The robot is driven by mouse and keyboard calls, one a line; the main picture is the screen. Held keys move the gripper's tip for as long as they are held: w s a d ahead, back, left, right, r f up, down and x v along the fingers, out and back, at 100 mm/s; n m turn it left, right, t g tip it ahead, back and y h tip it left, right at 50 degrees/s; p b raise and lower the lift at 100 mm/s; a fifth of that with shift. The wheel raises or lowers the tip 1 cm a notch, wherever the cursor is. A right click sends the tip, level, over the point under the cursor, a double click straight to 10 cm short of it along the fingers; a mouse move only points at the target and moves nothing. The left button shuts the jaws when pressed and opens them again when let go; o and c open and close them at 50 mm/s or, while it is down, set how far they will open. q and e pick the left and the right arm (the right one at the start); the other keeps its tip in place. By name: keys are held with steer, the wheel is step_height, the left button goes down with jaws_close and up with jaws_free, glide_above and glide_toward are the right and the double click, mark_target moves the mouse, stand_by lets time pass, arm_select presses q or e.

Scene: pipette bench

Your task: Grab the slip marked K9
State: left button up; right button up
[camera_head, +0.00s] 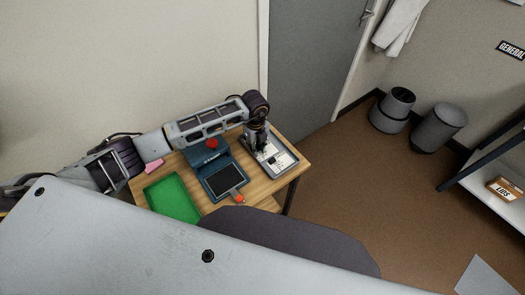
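A shallow pale tray (287,165) with a dark rim sits at the right end of the wooden table. White paper, perhaps one or more slips (279,158), lies in it; no K9 mark can be read at this size. My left arm reaches across from the left, and my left gripper (262,150) points down over the tray. It hides part of the tray. I cannot tell whether its fingers are open or shut, or whether they touch the paper. My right gripper is not in view.
A dark blue device (222,180) with a black panel and a red knob (212,143) stands left of the tray. A green tray (173,198) lies further left, with a pink item (154,166) behind it. An orange-red item (239,198) is at the device's front.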

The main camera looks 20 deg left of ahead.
arm_select(q)
steer(key=shift+a, duration=0.1)
stand_by(0.3)
steer(key=shift+r, duration=0.5)
step_height(320, 180, up, 9)
steer(key=b, duration=0.1)
stand_by(0.7)
